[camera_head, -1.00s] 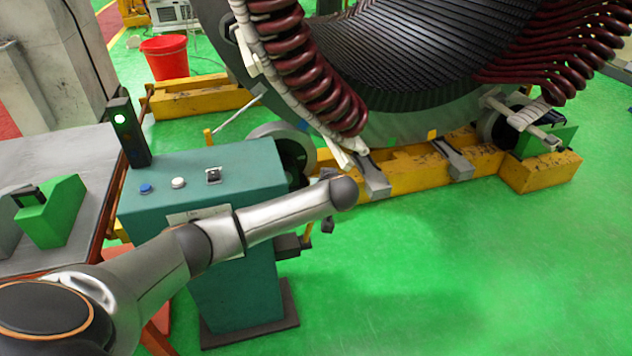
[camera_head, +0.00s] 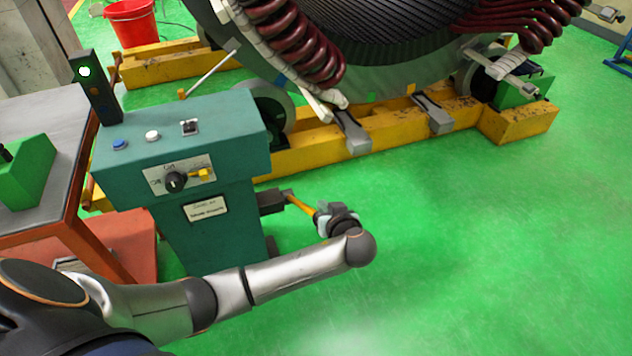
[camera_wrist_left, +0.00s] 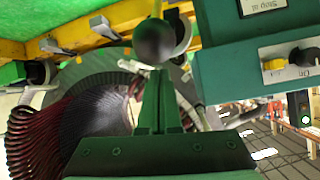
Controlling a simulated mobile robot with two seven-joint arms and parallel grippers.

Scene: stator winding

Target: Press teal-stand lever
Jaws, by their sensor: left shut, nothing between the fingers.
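The teal stand (camera_head: 235,165) is at left of centre in the head view, its front panel uncovered. A yellow-orange lever (camera_head: 301,206) sticks out from a dark block on its right side and slopes down to the right. My left gripper (camera_head: 320,217) is at the lever's outer end, partly hidden by my wrist. In the left wrist view, the shut, empty fingers (camera_wrist_left: 157,85) point at the lever's dark round knob (camera_wrist_left: 153,42), which overlaps the fingertips. I cannot tell whether they touch. My right gripper is out of view.
The stand carries a black rotary switch (camera_head: 175,182), blue and white buttons, and a lit lamp post (camera_head: 95,90). A large stator (camera_head: 390,70) rests on yellow beams (camera_head: 390,130) behind. A table (camera_head: 65,190) stands at left. The green floor at right is clear.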

